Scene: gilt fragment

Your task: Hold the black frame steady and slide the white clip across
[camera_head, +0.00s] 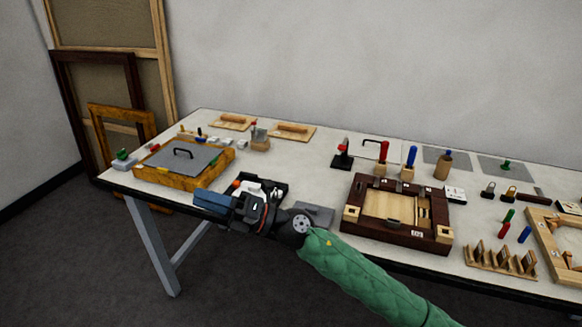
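My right gripper (213,203) reaches in from the lower right on a green-sleeved arm. A small white piece (252,186), perhaps the white clip, shows at the black frame beside an orange bit. Whether the gripper touches either one cannot be told. My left gripper is not in view.
An amber wooden frame (217,172) with a grey handled plate stands left of the gripper. A dark brown frame (400,239) lies to the right, with a small grey plate (318,213) between. Several tools stand behind. The table middle (300,160) is clear.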

